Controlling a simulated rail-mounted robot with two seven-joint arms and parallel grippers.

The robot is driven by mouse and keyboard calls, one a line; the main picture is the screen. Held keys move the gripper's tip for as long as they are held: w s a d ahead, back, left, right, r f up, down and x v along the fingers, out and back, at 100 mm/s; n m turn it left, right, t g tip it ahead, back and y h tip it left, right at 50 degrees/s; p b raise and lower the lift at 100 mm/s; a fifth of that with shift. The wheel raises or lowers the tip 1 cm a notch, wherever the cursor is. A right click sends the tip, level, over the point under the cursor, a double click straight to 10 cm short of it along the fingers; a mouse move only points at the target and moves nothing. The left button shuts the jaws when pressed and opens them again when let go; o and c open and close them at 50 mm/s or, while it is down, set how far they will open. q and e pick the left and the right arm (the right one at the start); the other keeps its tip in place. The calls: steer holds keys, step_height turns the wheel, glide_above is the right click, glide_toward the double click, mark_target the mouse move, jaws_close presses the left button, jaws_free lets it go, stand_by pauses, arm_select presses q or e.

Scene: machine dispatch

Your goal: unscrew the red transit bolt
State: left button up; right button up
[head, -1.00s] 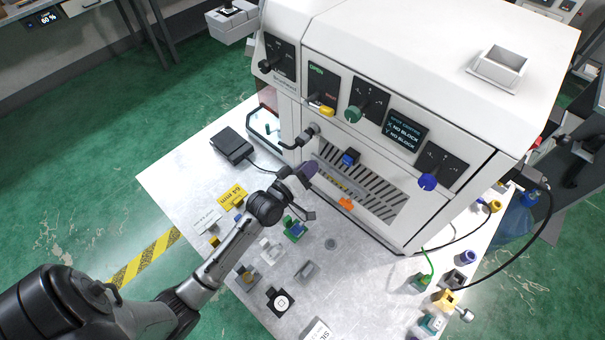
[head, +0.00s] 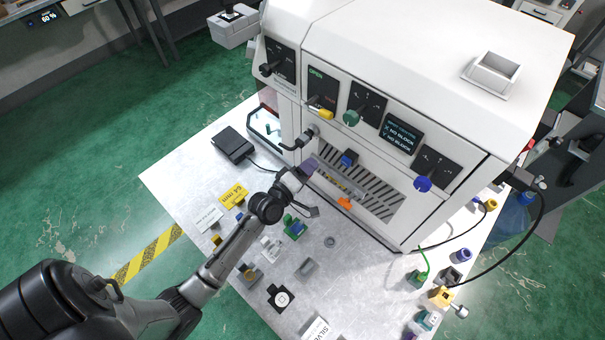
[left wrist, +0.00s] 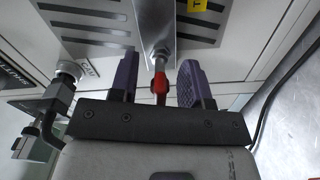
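The red transit bolt (left wrist: 160,86) shows in the left wrist view below a metal bracket (left wrist: 155,35) with a hex nut or fitting on it. My left gripper (left wrist: 158,82) is open, with one purple finger on each side of the bolt. A gap shows between the bolt and each finger. In the head view my left gripper (head: 308,166) is at the machine's lower front, near the slotted panel (head: 385,197). I cannot make out the bolt in the head view, where the gripper and wrist are in front of that spot. My right gripper is not in view.
The white machine (head: 450,65) stands on the table (head: 175,180), with knobs and a dark display (head: 403,134) on its front. A pipe-like handle (head: 300,140) is close to my left gripper. Several small parts lie on the table below my left arm.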

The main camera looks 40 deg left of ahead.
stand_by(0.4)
arm_select(q)
steer(key=shift+s+r+p, duration=0.1)
steer(key=shift+s+p, duration=0.2)
steer(key=shift+s, duration=0.25)
steer(key=shift+s+p, duration=0.4)
steer(key=shift+s, duration=1.1)
